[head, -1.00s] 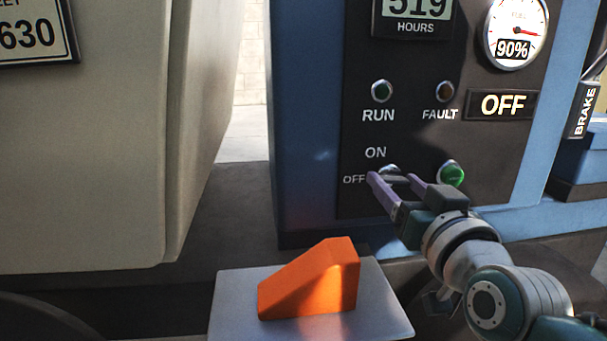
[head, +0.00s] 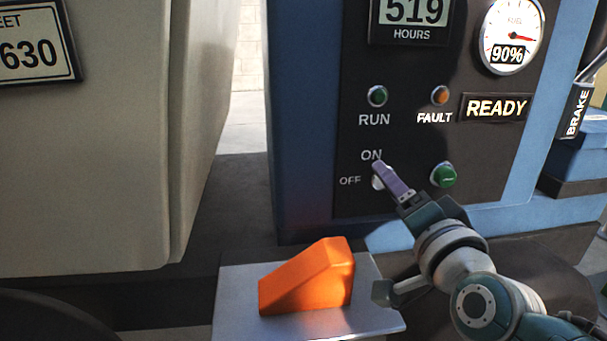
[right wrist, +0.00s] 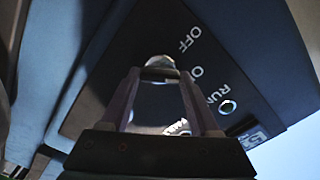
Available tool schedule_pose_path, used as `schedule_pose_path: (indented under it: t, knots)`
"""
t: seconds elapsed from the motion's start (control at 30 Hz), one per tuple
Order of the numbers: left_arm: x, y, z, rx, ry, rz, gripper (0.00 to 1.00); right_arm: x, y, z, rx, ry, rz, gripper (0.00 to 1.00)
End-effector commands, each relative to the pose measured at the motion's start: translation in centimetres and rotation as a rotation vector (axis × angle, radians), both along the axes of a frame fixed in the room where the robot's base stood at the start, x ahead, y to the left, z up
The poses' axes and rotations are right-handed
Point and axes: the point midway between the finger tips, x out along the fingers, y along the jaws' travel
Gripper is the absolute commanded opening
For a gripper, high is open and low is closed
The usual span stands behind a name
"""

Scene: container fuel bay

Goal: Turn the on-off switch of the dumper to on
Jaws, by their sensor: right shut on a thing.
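The on-off switch (head: 378,183) is a small pale knob low on the dark control panel (head: 400,215), beside the labels ON and OFF. My right gripper (head: 380,170) is shut on it, its purple fingers turned so that they overlap in the head view. In the right wrist view the knob (right wrist: 160,63) shows between the tips of the two fingers. My left gripper is not in view.
A green button (head: 444,175) sits just right of the switch. An orange wedge (head: 308,278) lies on a grey plate (head: 375,318) below the panel. A brake lever with a BRAKE tag (head: 578,110) is at the right. A beige vehicle body (head: 110,150) stands at the left.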

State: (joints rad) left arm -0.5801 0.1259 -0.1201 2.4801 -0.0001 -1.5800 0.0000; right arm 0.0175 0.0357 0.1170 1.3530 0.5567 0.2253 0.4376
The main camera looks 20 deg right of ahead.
Motion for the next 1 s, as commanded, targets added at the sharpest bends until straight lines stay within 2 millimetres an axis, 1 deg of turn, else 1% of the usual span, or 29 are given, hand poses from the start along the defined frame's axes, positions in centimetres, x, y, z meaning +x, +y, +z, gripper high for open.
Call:
schedule_pose_path:
  t: [0.3, 0.77, 0.8, 1.0]
  knots:
    - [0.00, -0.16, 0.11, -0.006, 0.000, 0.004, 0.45, 0.00, 0.01, -0.04, 0.097, -0.023, 0.001, 0.07]
    - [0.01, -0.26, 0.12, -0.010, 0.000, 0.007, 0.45, 0.00, 0.00, -0.05, 0.114, -0.027, 0.000, 0.07]
    - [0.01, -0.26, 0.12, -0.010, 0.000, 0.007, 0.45, 0.00, 0.00, -0.05, 0.114, -0.027, 0.000, 0.64]
    - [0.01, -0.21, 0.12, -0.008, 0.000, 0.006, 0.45, 0.00, 0.00, -0.05, 0.112, -0.027, 0.000, 0.86]
